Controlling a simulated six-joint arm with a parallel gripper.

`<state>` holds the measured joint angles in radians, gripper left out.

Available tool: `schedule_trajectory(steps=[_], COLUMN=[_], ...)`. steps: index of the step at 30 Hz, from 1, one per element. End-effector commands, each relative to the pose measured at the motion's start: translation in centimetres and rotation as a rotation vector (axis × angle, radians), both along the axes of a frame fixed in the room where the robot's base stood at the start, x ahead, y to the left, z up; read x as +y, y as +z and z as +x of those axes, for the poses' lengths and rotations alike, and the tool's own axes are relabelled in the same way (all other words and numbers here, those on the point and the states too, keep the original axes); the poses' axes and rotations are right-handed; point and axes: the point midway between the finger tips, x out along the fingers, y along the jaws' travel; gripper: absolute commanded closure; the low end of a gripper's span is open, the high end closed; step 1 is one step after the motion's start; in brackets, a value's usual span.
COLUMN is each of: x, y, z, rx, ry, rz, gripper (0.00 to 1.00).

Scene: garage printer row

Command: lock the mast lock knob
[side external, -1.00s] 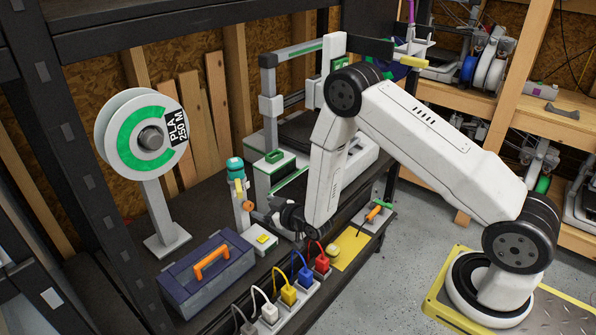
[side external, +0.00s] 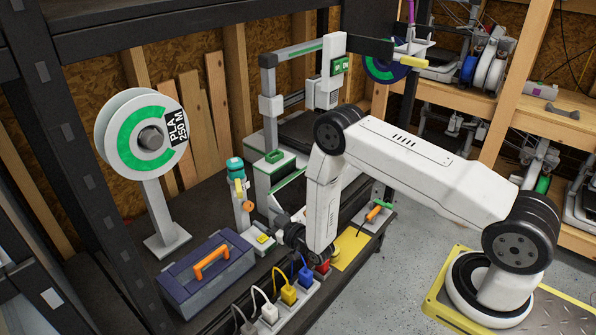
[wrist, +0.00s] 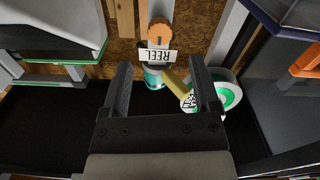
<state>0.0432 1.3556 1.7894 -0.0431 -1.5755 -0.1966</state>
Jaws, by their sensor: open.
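An orange round knob (side external: 248,207), which looks like the mast lock knob, sits on the side of a short pale post (side external: 242,215). A teal cap (side external: 235,166) and a yellow lever (side external: 239,187) are above it. In the wrist view the scene is inverted: the knob (wrist: 160,32) is at top centre, beyond a white REEL label (wrist: 156,55), with the teal cap (wrist: 153,79) and yellow lever (wrist: 175,87) below. My gripper (wrist: 161,62) is open and empty, its fingers either side of the label and apart from the knob. In the side view my wrist partly hides it.
A blue toolbox (side external: 207,274) with an orange handle and a power strip (side external: 290,309) with coloured plugs stand in front. A white box with a yellow button (side external: 263,238) is beside the post. A printer (side external: 285,165) stands behind, a large spool (side external: 140,135) at left.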

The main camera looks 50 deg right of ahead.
Motion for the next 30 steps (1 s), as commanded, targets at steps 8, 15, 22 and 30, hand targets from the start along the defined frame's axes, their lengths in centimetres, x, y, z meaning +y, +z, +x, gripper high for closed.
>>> schedule_trajectory(steps=[8,15,22,30], x=[0.0,0.0,0.0,0.0], y=[0.0,0.0,0.0,0.0], z=[2.9,5.3,6.5,6.6], rx=[-0.001,0.001,0.001,0.002], ry=[0.0,0.0,0.0,0.001], rz=[0.0,0.001,0.001,0.001], gripper=[0.21,0.21,0.21,0.21])
